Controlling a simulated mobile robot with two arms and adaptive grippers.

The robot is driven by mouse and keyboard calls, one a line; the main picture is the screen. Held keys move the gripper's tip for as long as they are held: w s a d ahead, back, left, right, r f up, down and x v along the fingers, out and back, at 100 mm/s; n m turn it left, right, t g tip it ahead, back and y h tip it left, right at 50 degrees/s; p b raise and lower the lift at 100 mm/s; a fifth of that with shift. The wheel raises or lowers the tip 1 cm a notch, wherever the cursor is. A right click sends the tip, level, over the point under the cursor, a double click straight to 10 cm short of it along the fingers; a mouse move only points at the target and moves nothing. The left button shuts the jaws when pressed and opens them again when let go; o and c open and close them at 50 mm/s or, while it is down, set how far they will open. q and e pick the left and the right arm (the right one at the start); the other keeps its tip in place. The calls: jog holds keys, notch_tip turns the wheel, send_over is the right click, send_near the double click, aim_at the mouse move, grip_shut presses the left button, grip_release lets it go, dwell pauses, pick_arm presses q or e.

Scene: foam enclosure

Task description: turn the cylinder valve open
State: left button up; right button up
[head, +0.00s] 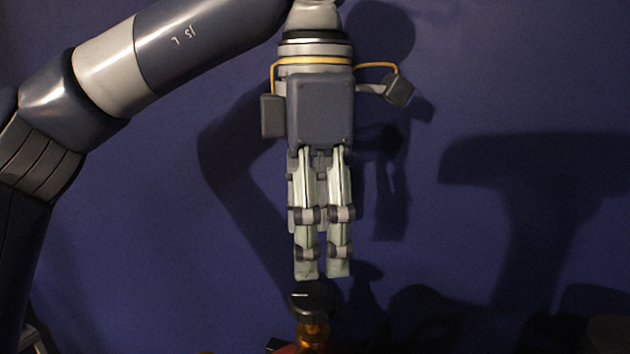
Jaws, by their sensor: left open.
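The cylinder valve shows at the bottom centre of the head view, with a dark round handwheel (313,301) on top of a brass-coloured body (312,336). The lower part of the valve and the cylinder under it are cut off by the picture's edge. My left gripper (323,268) points straight down just above the handwheel, its fingertips close over it. It is open and holds nothing; its fingers look near each other from this angle. I cannot tell for certain whether the fingertips touch the handwheel. My right gripper is out of view.
A plain blue wall (520,70) fills the background, with dark shadows on it. Parts of dark and grey objects (606,335) show at the lower right edge. A bit of something red (289,348) shows beside the valve. The space on both sides of the gripper looks clear.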

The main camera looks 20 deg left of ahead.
pick_arm(q)
jog(key=shift+r, duration=2.55)
